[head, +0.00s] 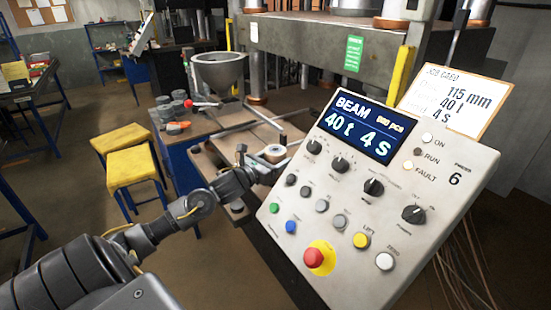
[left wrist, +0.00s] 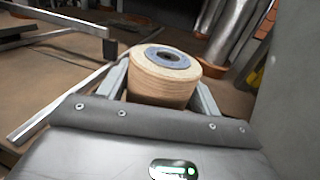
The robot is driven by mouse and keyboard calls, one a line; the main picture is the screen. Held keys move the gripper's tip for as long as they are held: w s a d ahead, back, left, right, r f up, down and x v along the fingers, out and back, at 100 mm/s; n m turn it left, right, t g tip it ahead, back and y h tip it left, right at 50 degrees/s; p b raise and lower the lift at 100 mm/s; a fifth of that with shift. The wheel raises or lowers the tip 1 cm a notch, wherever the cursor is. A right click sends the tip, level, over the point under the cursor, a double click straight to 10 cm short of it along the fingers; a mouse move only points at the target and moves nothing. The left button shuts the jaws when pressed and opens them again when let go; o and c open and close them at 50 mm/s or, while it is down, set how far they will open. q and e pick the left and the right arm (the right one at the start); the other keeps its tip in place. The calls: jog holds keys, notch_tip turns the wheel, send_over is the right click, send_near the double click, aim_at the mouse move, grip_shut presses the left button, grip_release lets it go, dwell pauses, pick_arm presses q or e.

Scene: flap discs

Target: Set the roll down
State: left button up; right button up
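The roll (head: 273,153) is a short, pale tan cylinder with a dark centre hole. In the left wrist view the roll (left wrist: 163,80) stands upright, with a blue-grey ring around its hole. My left gripper (head: 267,165) reaches it from the lower left, over the brown press table. In the left wrist view my left gripper's two fingers (left wrist: 160,92) lie against opposite sides of the roll. The roll's lower part is hidden behind the gripper body, so I cannot tell whether it touches the table. My right gripper is not in view.
The control panel (head: 375,185) stands close at the right, its display reading BEAM, 40 t, 4 s. A paper card (head: 455,98) is behind it. Metal rails (head: 250,125) cross the table. A blue bench (head: 180,150) holds grey discs. Yellow stools (head: 130,168) stand left.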

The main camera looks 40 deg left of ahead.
pick_arm(q)
jog(key=o, duration=0.3)
jog(key=shift+o, duration=0.2)
jog(key=shift+r, duration=0.1)
jog(key=shift+s+r, duration=0.1)
jog(key=s+b, duration=0.3)
jog(key=s, duration=0.9)
jog(key=shift+a+b, duration=0.35)
jog(key=shift+b, duration=0.05)
jog(key=shift+w, duration=0.1)
